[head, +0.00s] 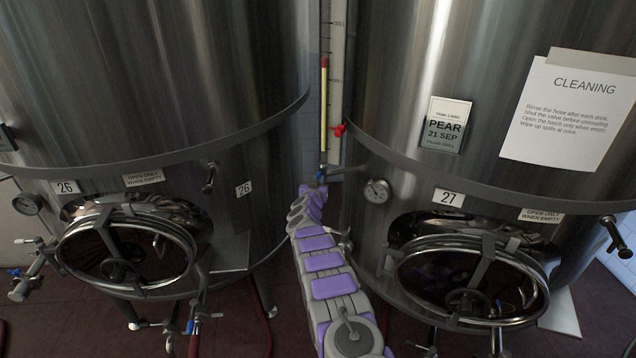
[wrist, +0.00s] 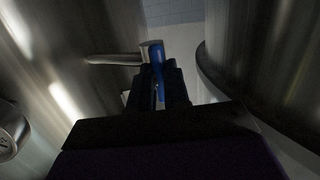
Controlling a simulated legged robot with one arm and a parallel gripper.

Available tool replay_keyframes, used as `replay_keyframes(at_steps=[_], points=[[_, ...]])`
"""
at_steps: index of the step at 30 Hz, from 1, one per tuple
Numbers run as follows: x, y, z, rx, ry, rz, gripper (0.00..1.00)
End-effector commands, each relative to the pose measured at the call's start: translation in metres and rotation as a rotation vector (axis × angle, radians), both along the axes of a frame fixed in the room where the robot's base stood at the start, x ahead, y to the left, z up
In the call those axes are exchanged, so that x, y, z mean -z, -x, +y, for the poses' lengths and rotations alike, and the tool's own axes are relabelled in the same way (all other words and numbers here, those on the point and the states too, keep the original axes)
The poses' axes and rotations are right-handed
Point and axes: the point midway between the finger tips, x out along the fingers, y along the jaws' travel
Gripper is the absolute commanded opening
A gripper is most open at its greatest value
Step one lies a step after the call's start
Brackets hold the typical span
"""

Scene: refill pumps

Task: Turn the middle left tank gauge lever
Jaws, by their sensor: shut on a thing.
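A tank gauge, a thin upright tube with yellow fill and a red top (head: 324,95), stands in the gap between the two steel tanks. Its blue lever (head: 321,171) shows at the foot of the tube, just above my gripper (head: 314,188). In the wrist view the blue lever (wrist: 158,62) stands between the dark fingers of my gripper (wrist: 161,88), which are shut on it. A metal pipe with a round fitting (wrist: 113,59) meets the lever there.
Tank 26 (head: 150,70) is at left and tank 27 (head: 400,60) at right, close on both sides. A red handle (head: 339,130) sits above right of my gripper. A round dial (head: 377,191) juts from tank 27, and hatches (head: 470,275) bulge lower down.

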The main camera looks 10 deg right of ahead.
Motion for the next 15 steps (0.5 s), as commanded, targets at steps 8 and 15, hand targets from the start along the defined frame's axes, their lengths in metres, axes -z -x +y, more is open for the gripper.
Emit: replay_keyframes(at_steps=[8, 15], points=[[-0.0040, -0.0008, 0.0018, -0.003, 0.002, -0.005, 0.00], [-0.0036, -0.0002, 0.0016, -0.002, 0.002, -0.004, 0.39]])
